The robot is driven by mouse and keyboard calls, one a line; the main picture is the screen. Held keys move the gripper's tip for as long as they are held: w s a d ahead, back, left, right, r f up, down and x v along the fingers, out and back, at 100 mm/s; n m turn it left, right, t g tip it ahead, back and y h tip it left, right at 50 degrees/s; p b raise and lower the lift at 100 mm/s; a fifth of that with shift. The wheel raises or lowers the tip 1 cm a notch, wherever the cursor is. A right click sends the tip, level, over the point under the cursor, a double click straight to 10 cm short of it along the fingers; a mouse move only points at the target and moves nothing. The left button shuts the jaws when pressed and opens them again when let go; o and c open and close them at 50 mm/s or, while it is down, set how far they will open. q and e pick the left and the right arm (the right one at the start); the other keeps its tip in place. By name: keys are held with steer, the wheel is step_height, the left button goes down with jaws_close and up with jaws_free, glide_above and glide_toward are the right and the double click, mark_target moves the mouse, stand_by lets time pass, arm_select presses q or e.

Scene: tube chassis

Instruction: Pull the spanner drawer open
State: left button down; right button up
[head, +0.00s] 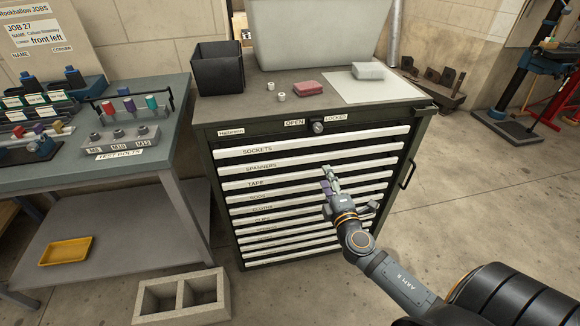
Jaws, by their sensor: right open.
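The spanner drawer (290,161), labelled SPANNERS, is the second from the top in the dark green tool cabinet (415,130). Its long white pull strip lies level with the others, so it looks closed. My right gripper (328,176) is open and empty. Its fingers point up at the cabinet front, just below the spanner strip in the picture and overlapping the strips beneath. Whether it touches any strip I cannot tell. My left gripper is not in view.
A lock knob (318,127) sits between the OPEN and LOCKED labels. A black bin (218,70), a large grey tub (310,35) and a red block (308,88) stand on top. A concrete block (182,298) lies front left.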

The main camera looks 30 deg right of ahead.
mark_target(318, 159)
steer(key=p+x, duration=0.1)
steer(key=x, duration=0.8)
steer(key=shift+w+d+p, duration=0.2)
steer(key=shift+w+p, duration=0.15)
steer(key=shift+p, duration=0.05)
steer(key=shift+w, duration=0.35)
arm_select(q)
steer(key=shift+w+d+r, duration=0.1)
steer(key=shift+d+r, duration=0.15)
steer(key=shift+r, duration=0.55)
arm_select(e)
jaws_close()
